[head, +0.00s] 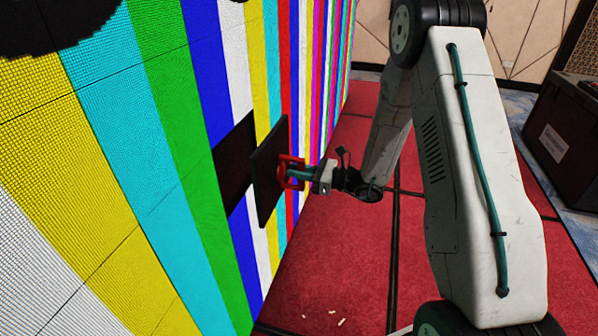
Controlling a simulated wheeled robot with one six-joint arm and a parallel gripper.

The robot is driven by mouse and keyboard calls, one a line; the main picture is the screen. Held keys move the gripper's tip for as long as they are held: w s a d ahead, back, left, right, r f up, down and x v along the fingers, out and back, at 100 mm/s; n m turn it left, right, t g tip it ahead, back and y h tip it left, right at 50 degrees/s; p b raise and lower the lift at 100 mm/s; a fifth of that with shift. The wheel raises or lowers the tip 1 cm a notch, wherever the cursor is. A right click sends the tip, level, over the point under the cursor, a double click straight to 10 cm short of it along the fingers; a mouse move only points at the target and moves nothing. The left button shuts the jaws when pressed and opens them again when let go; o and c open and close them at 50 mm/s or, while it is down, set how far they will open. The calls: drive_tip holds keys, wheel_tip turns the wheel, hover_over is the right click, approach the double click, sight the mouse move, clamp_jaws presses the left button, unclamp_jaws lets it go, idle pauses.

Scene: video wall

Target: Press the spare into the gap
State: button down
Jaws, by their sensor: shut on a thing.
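The spare (268,172) is a thin dark square panel, held upright with its face toward the wall. My gripper (296,173) is shut on the spare, at a red handle (284,172) on its back. The gap (233,165) is a dark square opening in the video wall (165,115), just left of the spare in the picture. The spare stands a short way off the wall and covers the right part of the gap from view. The spare's front face is hidden, and so are the exact contact points of my fingers.
The wall shows bright vertical colour stripes, with a black round patch (55,22) at top left. A red floor (375,250) with dark seams lies to the right. Small pale bits (337,322) lie on it. A dark case (560,140) stands at far right.

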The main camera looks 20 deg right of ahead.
sight(278, 166)
drive_tip(key=shift+w+a, duration=0.1)
drive_tip(key=shift+x, duration=5.2)
idle(2.7)
